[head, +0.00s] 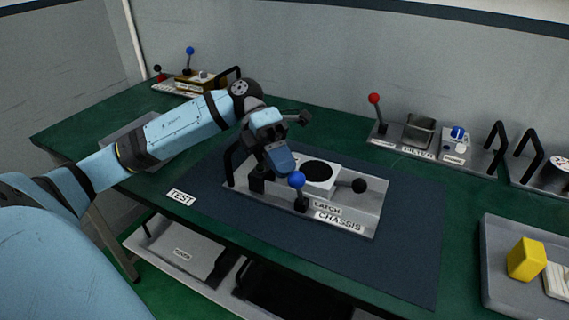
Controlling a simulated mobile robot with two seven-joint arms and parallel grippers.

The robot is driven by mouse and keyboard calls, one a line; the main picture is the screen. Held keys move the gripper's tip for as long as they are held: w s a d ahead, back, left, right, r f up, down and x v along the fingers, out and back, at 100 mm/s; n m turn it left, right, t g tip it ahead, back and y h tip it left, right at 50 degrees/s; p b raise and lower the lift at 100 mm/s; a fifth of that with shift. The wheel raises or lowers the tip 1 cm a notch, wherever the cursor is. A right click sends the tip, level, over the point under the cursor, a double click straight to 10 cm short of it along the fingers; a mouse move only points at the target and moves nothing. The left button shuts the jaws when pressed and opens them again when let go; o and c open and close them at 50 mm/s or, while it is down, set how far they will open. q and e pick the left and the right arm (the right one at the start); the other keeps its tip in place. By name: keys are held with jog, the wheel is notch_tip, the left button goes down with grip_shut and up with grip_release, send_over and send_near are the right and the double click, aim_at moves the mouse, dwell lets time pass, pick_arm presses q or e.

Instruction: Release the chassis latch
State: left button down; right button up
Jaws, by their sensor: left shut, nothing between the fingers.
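The chassis (355,225) is a grey metal plate on a dark mat, with a white block (318,180) bearing a black disc. Its label reads CHASSIS and a smaller label (327,207) reads LATCH. Beside the LATCH label stands a short lever with a blue ball knob (297,180), roughly upright. A black ball knob (359,186) on a rod sticks out to the right of the white block. My left gripper (283,167) is shut and empty, just behind and left of the blue knob. Whether it touches the knob cannot be told. My right gripper is not in view.
A red-knobbed lever (374,99) and a module with black handles stand at the back right. A tray (500,235) at the right holds a yellow block (526,259). Another module (190,82) stands at the back left. The mat (408,259) in front of the chassis is clear.

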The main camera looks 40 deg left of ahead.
pick_arm(q)
jog(key=shift+s+d+f+m+t, duration=0.1)
jog(key=shift+s+m+t, duration=0.2)
jog(key=shift+s, duration=0.1)
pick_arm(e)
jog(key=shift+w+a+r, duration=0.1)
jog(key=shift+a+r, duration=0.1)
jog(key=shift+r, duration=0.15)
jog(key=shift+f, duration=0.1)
pick_arm(q)
jog(key=shift+w, duration=0.15)
